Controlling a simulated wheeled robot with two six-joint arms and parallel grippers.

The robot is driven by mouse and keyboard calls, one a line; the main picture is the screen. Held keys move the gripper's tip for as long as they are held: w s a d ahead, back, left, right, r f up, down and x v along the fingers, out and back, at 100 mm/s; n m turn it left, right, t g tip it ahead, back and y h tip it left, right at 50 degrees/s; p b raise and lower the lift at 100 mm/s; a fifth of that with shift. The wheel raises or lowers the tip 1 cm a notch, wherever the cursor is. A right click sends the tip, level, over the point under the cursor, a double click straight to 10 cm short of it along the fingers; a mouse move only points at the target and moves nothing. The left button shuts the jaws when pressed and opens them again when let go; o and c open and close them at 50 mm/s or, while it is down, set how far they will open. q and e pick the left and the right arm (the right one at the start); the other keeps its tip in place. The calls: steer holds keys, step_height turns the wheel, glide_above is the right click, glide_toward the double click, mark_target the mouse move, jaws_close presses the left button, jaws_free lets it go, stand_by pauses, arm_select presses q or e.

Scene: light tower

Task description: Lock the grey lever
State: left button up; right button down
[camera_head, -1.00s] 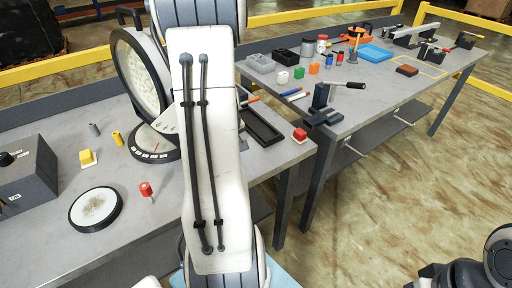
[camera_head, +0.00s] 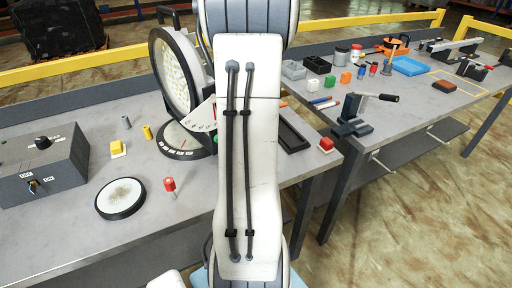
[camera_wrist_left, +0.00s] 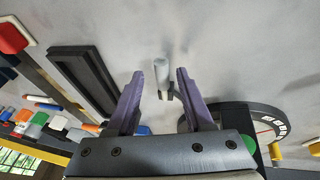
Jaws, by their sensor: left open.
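The lamp (camera_head: 174,75) stands on a round base with a dial (camera_head: 178,148) in the head view. My left arm hides what is to the right of it. In the left wrist view a light grey upright cylinder (camera_wrist_left: 162,72), seemingly the grey lever, shows between the fingers with a small dark bracket beside it. The lamp's round base (camera_wrist_left: 262,112) is to its right. My left gripper (camera_wrist_left: 160,84) is open, its two purple fingers on either side of the lever; I cannot tell whether they touch it. My right gripper is not in view.
A black tray (camera_head: 291,137) and a red-topped block (camera_head: 326,145) lie right of my arm. A control box (camera_head: 42,165), a yellow block (camera_head: 118,149), a round white disc (camera_head: 120,199) and a red knob (camera_head: 169,185) are on the left. A second table holds tools.

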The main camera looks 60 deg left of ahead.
arm_select(q)
steer(key=v, duration=0.9)
steer(key=shift+r+p, duration=0.35)
steer(key=shift+p, duration=0.1)
steer(key=shift+d, duration=0.1)
steer(key=w+d+m+h+p, duration=0.15)
steer(key=d+m, duration=0.25)
steer(key=d, duration=0.4)
steer(key=w+d+r+m+h, duration=0.1)
steer(key=w+d+m, duration=0.2)
steer(key=d, duration=0.5)
steer(key=w+d+m+h, duration=0.1)
steer(key=w+d+m, duration=0.1)
steer(key=d+m, duration=0.35)
steer(key=s+d+m+g+p, duration=0.1)
steer(key=s+d+m, duration=0.4)
steer(key=d, duration=0.5)
steer(key=s+d+r+m+g+p, duration=0.1)
steer(key=s+d+m, duration=0.5)
steer(key=s+d, duration=0.3)
steer(key=shift+s+d+r+g+h, duration=0.35)
steer(key=shift+d+g+h, duration=0.1)
steer(key=shift+d, duration=0.35)
steer(key=shift+m, duration=0.25)
